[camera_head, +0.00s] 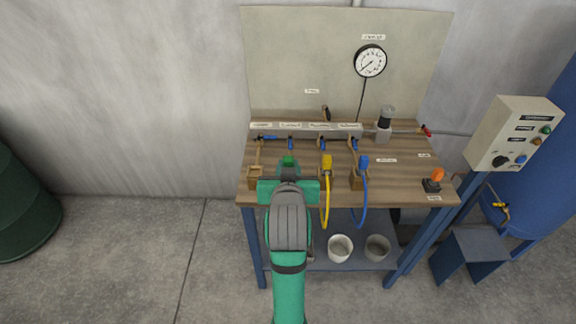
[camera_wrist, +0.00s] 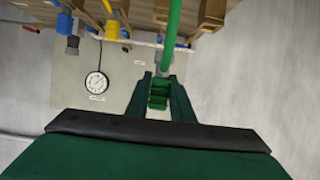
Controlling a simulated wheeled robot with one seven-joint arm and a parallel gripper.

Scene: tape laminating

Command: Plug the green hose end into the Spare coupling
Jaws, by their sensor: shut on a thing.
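My gripper (camera_head: 288,168) is over the front left of the workbench, arm in front of it. It is shut on the green hose end (camera_wrist: 158,95), which sits between the two fingers in the wrist view; a bit of green (camera_head: 288,160) shows beyond the gripper in the head view. The green hose (camera_wrist: 171,40) runs up from the fingers in the wrist view. The manifold (camera_head: 305,130) lies along the back of the bench with a row of labelled couplings and blue levers. The labels are too small to read, so I cannot tell which coupling is Spare.
A yellow hose end (camera_head: 327,162) and a blue hose end (camera_head: 364,162) stand in wooden holders, right of my gripper. A pressure gauge (camera_head: 370,61) is on the back panel. An orange switch (camera_head: 436,176) is at the front right. Buckets (camera_head: 340,248) stand on the lower shelf.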

